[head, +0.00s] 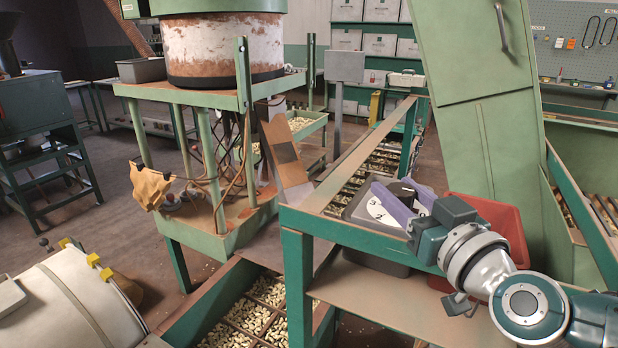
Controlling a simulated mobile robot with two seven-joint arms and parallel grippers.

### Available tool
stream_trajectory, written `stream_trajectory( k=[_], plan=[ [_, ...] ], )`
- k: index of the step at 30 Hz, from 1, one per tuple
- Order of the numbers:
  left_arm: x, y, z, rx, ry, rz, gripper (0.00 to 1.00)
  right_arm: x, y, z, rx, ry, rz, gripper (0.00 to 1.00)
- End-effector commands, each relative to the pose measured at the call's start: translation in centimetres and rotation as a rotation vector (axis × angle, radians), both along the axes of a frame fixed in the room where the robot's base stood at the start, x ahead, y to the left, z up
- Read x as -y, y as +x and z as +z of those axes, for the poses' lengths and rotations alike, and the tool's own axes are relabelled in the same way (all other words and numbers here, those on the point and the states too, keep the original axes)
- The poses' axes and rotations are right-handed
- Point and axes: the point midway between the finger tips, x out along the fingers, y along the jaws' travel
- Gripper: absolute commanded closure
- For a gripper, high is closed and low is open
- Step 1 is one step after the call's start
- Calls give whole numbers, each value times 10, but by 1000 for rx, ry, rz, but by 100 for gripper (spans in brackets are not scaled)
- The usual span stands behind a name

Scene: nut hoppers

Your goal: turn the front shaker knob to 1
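The front shaker knob (406,190) is dark and mostly hidden between my fingers. It sits on a white round dial (378,211) with dark numerals, on a grey box (355,207) at the near end of the green-framed shaker. My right gripper (405,192) comes in from the lower right. Its two lavender fingers stand apart, one on each side of the knob. I cannot tell whether they touch it. The knob's pointer is hidden, so its setting cannot be read. My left gripper is not in view.
A red bin (494,222) stands close behind my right wrist. A tall green panel (487,120) rises behind it. A green frame (297,290) and a wooden chute (288,160) stand left of the dial. Bins of nuts (250,318) lie below at the front.

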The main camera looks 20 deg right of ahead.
Motion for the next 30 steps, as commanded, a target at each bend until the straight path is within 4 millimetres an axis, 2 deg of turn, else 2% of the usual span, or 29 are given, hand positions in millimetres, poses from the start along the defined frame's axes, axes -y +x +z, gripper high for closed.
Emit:
stream_trajectory(
  k=[1, 9, 12, 20, 30],
  plan=[
    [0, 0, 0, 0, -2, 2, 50, 0, 0, 0, 0, 0, 0, 61],
    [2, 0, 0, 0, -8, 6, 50, 0, 0, 0, 0, 0, -1, 92],
    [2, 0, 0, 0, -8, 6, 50, 0, 0, 0, 0, 0, -1, 100],
    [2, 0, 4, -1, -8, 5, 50, 0, 0, 1, 0, 1, -18, 100],
    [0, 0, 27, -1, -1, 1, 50, -2, 0, 3, -3, 8, -196, 100]
  ],
)
